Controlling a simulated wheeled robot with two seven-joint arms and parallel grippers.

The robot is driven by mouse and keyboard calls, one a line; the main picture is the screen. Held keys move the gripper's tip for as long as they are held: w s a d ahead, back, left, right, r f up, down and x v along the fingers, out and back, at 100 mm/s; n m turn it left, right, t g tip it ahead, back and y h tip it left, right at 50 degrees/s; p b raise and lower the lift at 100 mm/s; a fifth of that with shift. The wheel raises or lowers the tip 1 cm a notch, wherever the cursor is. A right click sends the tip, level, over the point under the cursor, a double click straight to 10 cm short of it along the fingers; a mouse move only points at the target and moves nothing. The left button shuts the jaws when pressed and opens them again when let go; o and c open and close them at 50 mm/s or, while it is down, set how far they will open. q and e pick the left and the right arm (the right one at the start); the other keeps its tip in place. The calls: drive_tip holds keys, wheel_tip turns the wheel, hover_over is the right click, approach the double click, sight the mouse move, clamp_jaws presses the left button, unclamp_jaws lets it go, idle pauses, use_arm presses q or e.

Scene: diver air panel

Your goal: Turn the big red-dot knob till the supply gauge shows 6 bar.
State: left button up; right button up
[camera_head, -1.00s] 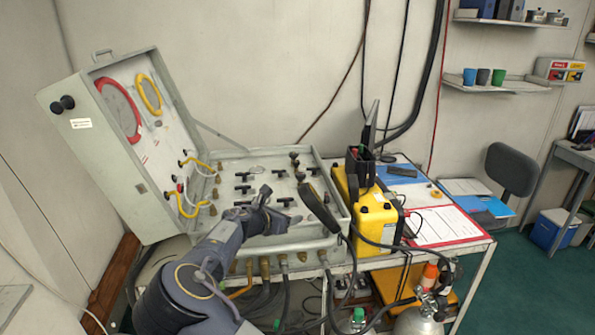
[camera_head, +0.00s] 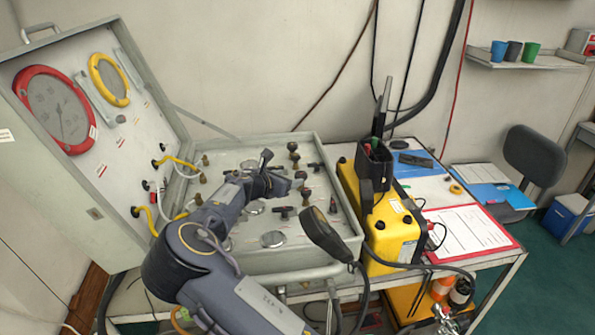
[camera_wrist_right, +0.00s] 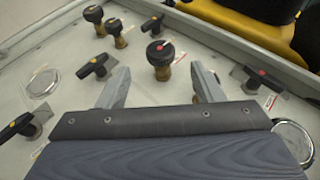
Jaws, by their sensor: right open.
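The big black knob with a red mark (camera_wrist_right: 160,52) stands upright on a brass stem in the right wrist view. My right gripper (camera_wrist_right: 162,84) is open and empty, its fingers apart with the knob beyond the gap between their tips. In the head view my right gripper (camera_head: 272,181) is over the panel face (camera_head: 232,157), and its arm hides part of the panel. A red-rimmed gauge (camera_head: 60,110) and a yellow-rimmed gauge (camera_head: 109,79) are in the raised lid. Their readings are too small to tell, as is which is the supply gauge. My left gripper is not in view.
Two smaller knobs (camera_wrist_right: 104,20) stand close together behind the big one. T-handles flank my fingers, one with a red dot (camera_wrist_right: 262,77) at the right. A black handset (camera_head: 325,235) hangs at the panel's right edge, beside a yellow case (camera_head: 385,225).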

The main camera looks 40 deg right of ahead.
sight(299, 175)
drive_tip(key=p+x, duration=0.1)
drive_tip(key=x, duration=0.4)
drive_tip(key=shift+d+p, duration=0.25)
drive_tip(key=shift+p, duration=0.05)
drive_tip(key=shift+w+d+f, duration=0.15)
drive_tip(key=shift+d+f, duration=0.1)
drive_tip(key=shift+d, duration=0.15)
drive_tip(key=c, duration=1)
